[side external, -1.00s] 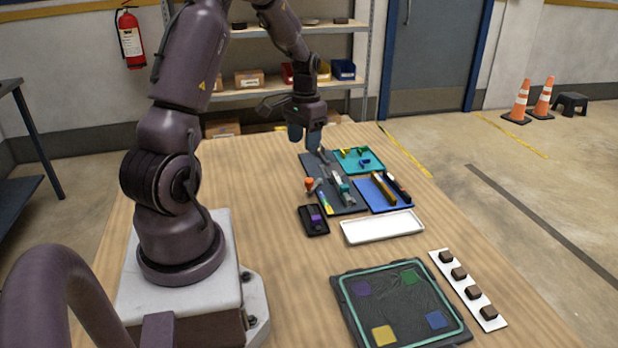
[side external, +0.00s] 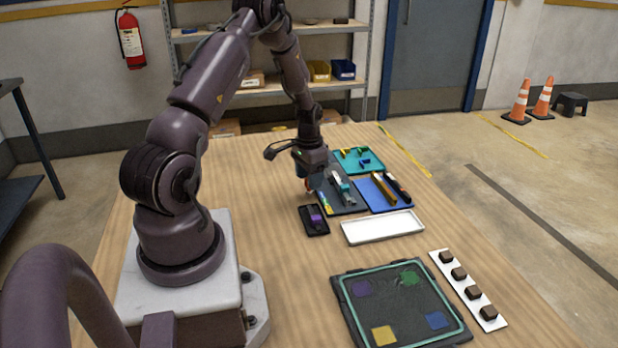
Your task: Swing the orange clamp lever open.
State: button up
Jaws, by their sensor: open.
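The orange clamp lever (side external: 309,186) shows only as a small patch of orange at the left edge of the dark fixture plate (side external: 348,207). My gripper (side external: 304,176) is low over that edge, pointing down, right at the lever. Its body and fingers hide most of the lever. The jaws are open. I cannot tell whether the fingers touch the lever or stand around it. A grey and teal clamp part (side external: 341,186) lies on the plate to the right of the gripper.
A teal tray (side external: 373,168) and a blue tray (side external: 377,206) with tools lie to the right. A small black tray (side external: 314,229) and an empty white tray (side external: 383,228) are in front. A dark board (side external: 402,302) lies nearer. Bare table is left of the plate.

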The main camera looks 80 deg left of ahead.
jog(key=shift+f, duration=0.3)
grip_shut()
